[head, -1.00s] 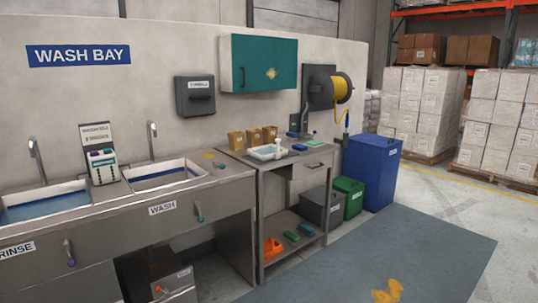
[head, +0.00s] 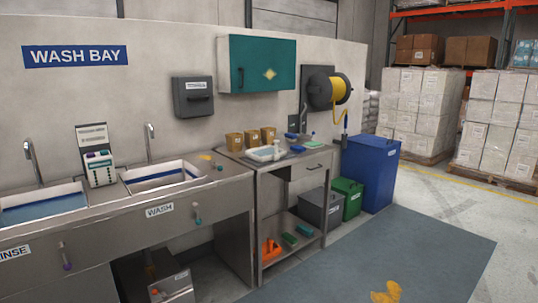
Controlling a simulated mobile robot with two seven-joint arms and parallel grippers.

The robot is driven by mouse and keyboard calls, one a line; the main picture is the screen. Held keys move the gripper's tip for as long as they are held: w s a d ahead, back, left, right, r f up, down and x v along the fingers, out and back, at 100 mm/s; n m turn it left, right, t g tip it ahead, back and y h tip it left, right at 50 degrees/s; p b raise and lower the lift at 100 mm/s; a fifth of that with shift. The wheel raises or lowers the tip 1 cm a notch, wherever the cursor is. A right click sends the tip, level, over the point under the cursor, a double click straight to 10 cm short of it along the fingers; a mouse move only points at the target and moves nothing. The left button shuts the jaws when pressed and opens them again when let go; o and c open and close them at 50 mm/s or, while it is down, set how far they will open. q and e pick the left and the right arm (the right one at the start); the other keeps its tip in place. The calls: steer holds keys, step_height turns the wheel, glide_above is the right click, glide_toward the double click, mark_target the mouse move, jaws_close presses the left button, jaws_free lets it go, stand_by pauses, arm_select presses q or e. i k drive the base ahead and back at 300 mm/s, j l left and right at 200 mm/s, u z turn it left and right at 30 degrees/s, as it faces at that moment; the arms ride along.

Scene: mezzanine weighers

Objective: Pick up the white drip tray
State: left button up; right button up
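A shallow white tray (head: 264,154) sits on top of the steel side table (head: 318,158), right of the wash sinks. It looks pale inside, and a small white upright item (head: 278,146) stands at or just behind its right end. I cannot tell whether that item is in the tray or behind it. Neither of my grippers is in the head view.
Several tan boxes (head: 252,137) stand behind the tray. The sink counter (head: 222,180) adjoins the table on the left. Grey, green and blue bins (head: 371,170) stand right of it. The dark floor mat (head: 400,255) in front is mostly clear, with a yellow item (head: 387,293) on it.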

mark_target(267, 153)
steer(key=i+l, duration=0.15)
steer(key=i, duration=0.5)
steer(key=i+l+z, duration=0.15)
steer(key=i, duration=0.5)
